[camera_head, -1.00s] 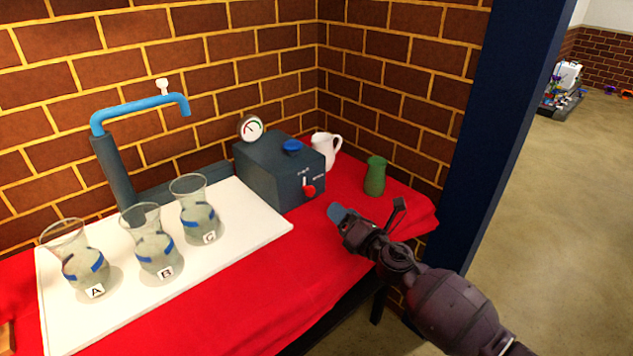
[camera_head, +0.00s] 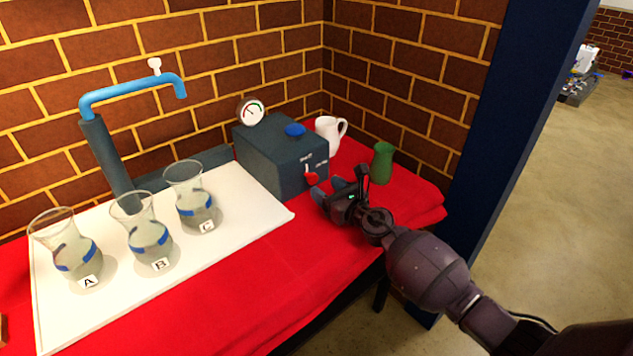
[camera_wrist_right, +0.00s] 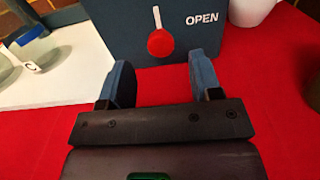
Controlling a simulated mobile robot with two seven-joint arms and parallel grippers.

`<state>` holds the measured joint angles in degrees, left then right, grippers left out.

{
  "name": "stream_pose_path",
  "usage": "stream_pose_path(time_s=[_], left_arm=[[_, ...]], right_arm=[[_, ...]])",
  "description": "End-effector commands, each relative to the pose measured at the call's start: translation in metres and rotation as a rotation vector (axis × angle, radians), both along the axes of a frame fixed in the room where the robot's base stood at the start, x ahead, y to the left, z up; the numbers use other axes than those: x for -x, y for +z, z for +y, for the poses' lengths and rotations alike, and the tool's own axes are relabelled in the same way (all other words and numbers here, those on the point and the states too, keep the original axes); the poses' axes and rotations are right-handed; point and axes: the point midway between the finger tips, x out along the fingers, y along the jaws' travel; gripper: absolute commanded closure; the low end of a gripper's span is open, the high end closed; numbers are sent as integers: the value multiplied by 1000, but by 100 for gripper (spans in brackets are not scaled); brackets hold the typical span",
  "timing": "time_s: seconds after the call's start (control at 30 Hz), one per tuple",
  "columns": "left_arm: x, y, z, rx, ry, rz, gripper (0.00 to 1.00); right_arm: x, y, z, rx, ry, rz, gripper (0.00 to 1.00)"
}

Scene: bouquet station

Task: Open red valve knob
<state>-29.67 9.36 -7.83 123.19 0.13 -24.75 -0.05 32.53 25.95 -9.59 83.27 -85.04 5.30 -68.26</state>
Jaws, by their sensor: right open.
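The red valve knob (camera_head: 311,176) is on the front face of a dark grey-blue box (camera_head: 266,171) on the red-covered table. In the right wrist view the knob (camera_wrist_right: 160,43) is round and red, with a white lever pointing up from it. The word OPEN is printed to its right. My right gripper (camera_head: 328,188) is open and empty, just in front of the knob. In the wrist view its two blue-grey fingers (camera_wrist_right: 160,82) are spread below the knob, one to each side, and do not touch it. My left gripper is not in view.
A pressure gauge (camera_head: 251,112) and a blue cap (camera_head: 294,130) are on the box. A white pitcher (camera_head: 328,133) and green vase (camera_head: 382,163) stand to its right. Glass vases A (camera_head: 72,250), B (camera_head: 147,236) and C (camera_head: 193,205) stand on a white board under a blue spout (camera_head: 130,92).

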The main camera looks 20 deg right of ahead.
Motion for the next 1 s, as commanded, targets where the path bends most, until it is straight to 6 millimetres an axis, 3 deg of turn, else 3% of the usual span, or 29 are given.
stream_pose_path(time_s=[0.3,0.7,0.77,1.0], left_arm=[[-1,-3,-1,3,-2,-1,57],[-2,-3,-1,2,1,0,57],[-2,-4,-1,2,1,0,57],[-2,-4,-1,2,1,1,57]], right_arm=[[-34,-2,12,-1,0,3,42],[-39,0,14,-1,0,1,42],[-39,0,14,-1,0,1,48],[-39,0,14,-1,-1,1,84]])
